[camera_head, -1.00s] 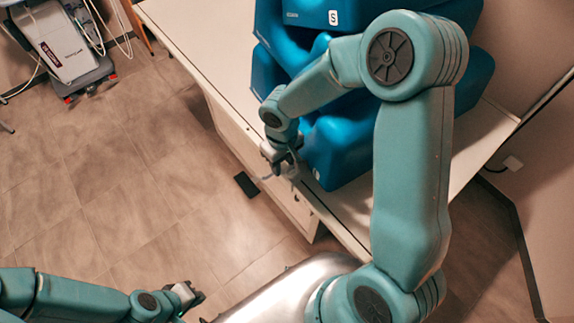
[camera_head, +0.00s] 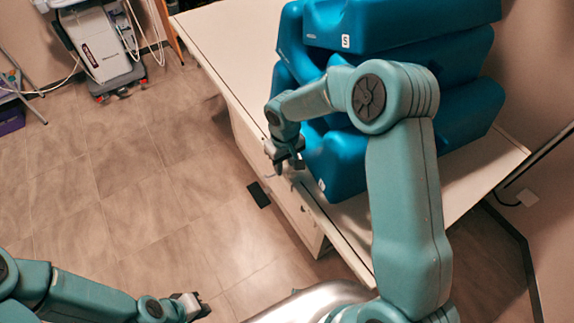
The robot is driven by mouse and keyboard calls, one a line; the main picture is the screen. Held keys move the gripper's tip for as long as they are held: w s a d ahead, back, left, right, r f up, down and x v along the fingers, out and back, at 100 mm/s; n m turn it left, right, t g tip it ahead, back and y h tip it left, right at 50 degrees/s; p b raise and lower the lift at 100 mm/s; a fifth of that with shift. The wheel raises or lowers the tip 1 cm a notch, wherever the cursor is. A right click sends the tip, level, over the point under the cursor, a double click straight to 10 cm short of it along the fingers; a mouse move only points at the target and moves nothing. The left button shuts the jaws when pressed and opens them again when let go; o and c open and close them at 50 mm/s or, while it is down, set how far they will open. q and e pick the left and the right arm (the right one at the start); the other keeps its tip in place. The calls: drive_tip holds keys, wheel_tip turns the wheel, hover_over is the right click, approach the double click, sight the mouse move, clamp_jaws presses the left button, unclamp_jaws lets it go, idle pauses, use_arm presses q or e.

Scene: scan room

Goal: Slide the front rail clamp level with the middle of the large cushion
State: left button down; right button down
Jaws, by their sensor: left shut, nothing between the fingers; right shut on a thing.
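Several blue cushions are stacked on the white table (camera_head: 222,48). The top one (camera_head: 400,28) carries an "S" label, and a lower one (camera_head: 336,165) has its corner near the front edge. I cannot tell for certain which is the large cushion. My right gripper (camera_head: 285,168) is at the table's front edge, just left of the lower cushion's corner. It is shut on a small part there, apparently the front rail clamp, mostly hidden by the fingers. My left gripper (camera_head: 203,308) is shut and empty, low over the floor, away from the table.
A white wheeled machine (camera_head: 100,45) with cables stands at the back left. A small black object (camera_head: 258,194) is on the floor by the table's front. My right arm covers part of the cushions and table. The tiled floor at left is clear.

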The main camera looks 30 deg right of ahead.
sight(285, 167)
drive_tip(key=shift+w+d+r, duration=0.15)
drive_tip(key=c, duration=0.8)
unclamp_jaws()
drive_tip(key=shift+o, duration=0.2)
wheel_tip(285, 167, up, 16)
drive_tip(key=b, duration=0.2)
